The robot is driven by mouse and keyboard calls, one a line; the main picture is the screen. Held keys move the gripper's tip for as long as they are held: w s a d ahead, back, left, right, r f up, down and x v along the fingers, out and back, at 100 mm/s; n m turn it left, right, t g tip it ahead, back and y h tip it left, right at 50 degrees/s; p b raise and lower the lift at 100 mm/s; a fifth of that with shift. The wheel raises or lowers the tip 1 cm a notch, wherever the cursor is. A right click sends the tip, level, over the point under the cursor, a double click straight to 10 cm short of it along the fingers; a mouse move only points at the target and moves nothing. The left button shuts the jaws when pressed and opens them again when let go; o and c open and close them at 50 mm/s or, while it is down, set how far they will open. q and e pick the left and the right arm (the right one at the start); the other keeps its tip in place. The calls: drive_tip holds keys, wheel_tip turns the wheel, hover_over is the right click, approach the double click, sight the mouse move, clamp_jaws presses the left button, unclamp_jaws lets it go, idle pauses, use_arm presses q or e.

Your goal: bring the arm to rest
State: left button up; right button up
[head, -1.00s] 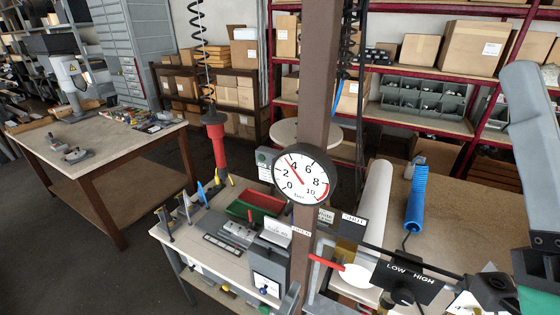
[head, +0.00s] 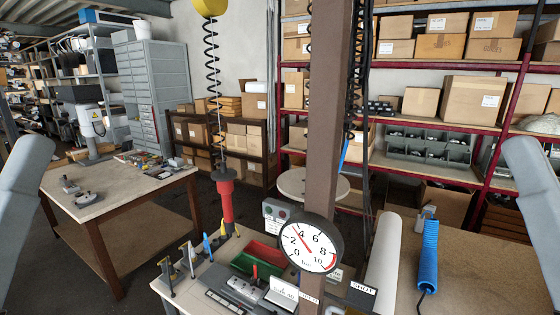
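Grey links of both my arms stand at the edges of the head view, one at the far left and one at the far right. Neither gripper is in view, so I cannot see what they hold or whether they are open. A round pressure gauge (head: 311,243) with a white face is on the brown post (head: 328,120); its needle points near 4. Below it is the SHUT label (head: 362,288).
On the right bench (head: 462,262) lie a white roll (head: 384,262) and a blue coiled hose (head: 428,258). Shelves stand behind.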

use_arm(q)
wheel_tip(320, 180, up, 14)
drive_tip(key=p, duration=1)
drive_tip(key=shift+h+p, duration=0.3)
drive_tip(key=shift+p, duration=0.1)
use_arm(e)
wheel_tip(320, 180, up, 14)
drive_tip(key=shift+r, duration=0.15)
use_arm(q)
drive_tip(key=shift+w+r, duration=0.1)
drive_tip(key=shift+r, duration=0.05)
